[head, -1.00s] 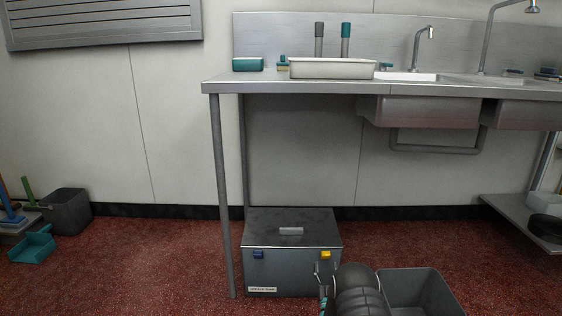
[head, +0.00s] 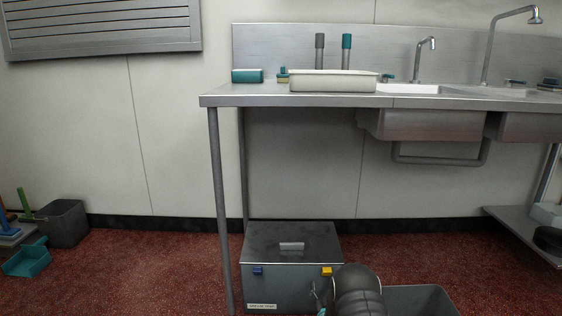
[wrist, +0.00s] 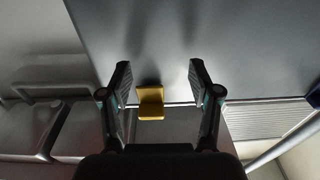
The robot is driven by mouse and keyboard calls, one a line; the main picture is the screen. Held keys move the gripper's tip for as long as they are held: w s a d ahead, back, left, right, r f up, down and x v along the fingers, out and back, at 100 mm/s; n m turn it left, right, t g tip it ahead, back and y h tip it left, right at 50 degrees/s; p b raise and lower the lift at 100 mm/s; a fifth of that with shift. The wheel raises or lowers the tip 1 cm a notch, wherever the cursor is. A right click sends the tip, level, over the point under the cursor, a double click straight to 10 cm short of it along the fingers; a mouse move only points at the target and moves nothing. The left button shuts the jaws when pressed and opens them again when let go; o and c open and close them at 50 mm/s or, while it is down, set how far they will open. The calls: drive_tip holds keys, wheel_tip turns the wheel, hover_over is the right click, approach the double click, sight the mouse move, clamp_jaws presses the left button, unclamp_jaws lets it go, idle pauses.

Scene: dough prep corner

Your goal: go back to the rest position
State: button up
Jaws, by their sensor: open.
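My gripper (wrist: 160,90) is open and empty in the wrist view, one finger on each side of a small yellow latch (wrist: 150,103) with gaps to both. How far the fingertips are from the latch in depth is hard to tell. In the head view the gripper (head: 316,293) shows small and partly hidden by my arm, low in front of the grey metal box (head: 290,282). The yellow latch also shows there at the box's front right (head: 326,271).
The box stands shut on the red floor, with a blue latch (head: 258,271) at its front left. The steel sink table (head: 260,100) and its leg (head: 220,210) are above and beside it. A grey bin (head: 64,224) stands far left; the floor between is clear.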

drive_tip(key=shift+s+a+f+g, duration=0.1)
drive_tip(key=shift+s+g, duration=0.1)
drive_tip(key=shift+g, duration=0.4)
wheel_tip(320, 180, up, 3)
drive_tip(key=shift+s+a+g+p, duration=0.15)
drive_tip(key=shift+g+p, duration=0.35)
drive_tip(key=shift+g, duration=0.5)
drive_tip(key=s+r+g+p, duration=0.2)
drive_tip(key=s+r, duration=0.4)
drive_tip(key=r, duration=0.5)
drive_tip(key=s+r+g+p, duration=0.15)
drive_tip(key=s+r, duration=0.35)
drive_tip(key=r, duration=0.6)
drive_tip(key=s+r+g+p, duration=0.1)
drive_tip(key=s+r+g, duration=0.2)
drive_tip(key=s+r, duration=0.55)
drive_tip(key=s+r+g+p, duration=0.1)
drive_tip(key=s+r, duration=0.4)
drive_tip(key=s, duration=0.5)
drive_tip(key=s+r+g+p, duration=0.1)
drive_tip(key=s+r, duration=0.4)
drive_tip(key=s, duration=0.6)
drive_tip(key=s+d+r+g+p, duration=0.1)
drive_tip(key=s+r, duration=0.4)
drive_tip(key=s, duration=0.6)
drive_tip(key=shift+s+r+p, duration=0.15)
drive_tip(key=shift+p, duration=0.5)
